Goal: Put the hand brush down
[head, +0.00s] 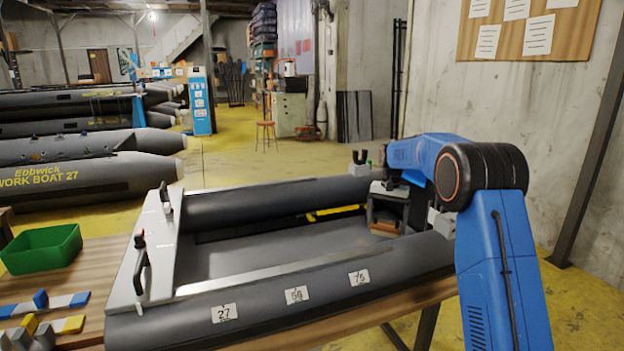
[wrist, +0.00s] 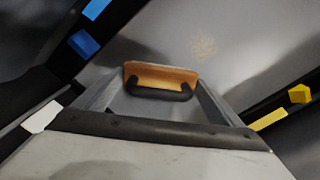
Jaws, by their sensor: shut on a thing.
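The hand brush, with an orange-brown wooden block and a dark handle, shows at the centre of the wrist view (wrist: 163,73). My gripper (wrist: 158,98) is shut on it, with a grey finger on either side. In the head view my gripper (head: 386,208) points down inside the right end of the grey inflatable boat (head: 290,296), and the brown brush block (head: 384,228) shows low between its fingers. I cannot tell whether the brush touches the boat floor (head: 285,252). The brush's underside is hidden.
The boat lies on a wooden table (head: 90,262). A green tray (head: 42,249) and several blue, white and yellow pieces are at the left. Number tags such as 27 (head: 224,313) mark the near tube. The boat floor left of my gripper looks clear.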

